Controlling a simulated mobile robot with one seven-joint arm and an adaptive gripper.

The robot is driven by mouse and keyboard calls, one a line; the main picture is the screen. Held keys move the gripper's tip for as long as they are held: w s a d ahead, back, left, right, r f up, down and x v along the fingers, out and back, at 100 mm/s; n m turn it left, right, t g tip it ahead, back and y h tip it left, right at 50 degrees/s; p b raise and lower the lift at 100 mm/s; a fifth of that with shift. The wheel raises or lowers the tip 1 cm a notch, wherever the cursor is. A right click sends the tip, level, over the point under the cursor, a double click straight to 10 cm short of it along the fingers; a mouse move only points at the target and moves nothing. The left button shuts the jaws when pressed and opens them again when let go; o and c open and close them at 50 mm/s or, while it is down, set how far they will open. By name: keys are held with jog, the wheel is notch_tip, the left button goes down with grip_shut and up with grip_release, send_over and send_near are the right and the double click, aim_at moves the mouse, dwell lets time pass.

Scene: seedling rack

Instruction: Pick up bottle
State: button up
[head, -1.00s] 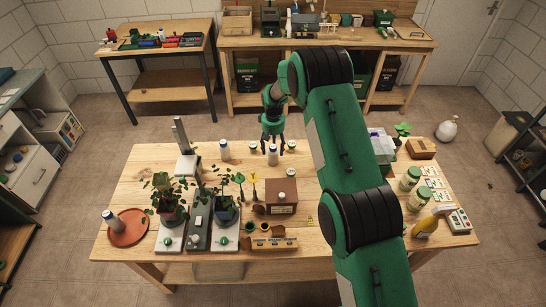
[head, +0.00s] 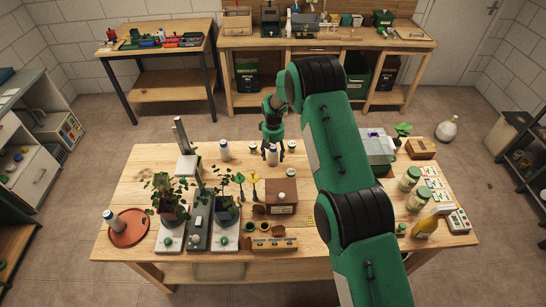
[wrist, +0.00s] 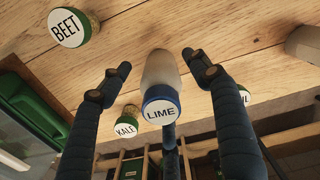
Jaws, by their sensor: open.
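A pale bottle with a blue-rimmed cap labelled LIME stands between the fingers of my gripper in the wrist view (wrist: 160,72), with a finger apart from it on each side. In the head view the same bottle (head: 272,158) stands near the table's far edge, partly covered by my gripper (head: 273,148). My gripper (wrist: 157,62) is open around the bottle and not closed on it. Two similar bottles stand elsewhere: one to the left (head: 225,150), one on the red-brown saucer (head: 128,238) at the table's left end (head: 109,216).
Round lidded jars labelled BEET (wrist: 70,27) and KALE (wrist: 128,122) stand close to the bottle. Potted plants (head: 172,210), a brown box (head: 282,197) and a yellow spray bottle (head: 426,226) stand nearer. Bare wood (head: 140,180) lies at the left.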

aim_at(273, 147)
jog(key=shift+f, duration=0.35)
dwell(0.3)
jog(key=c, duration=1.4)
jog(key=shift+r, duration=0.1)
jog(key=shift+r, duration=4.9)
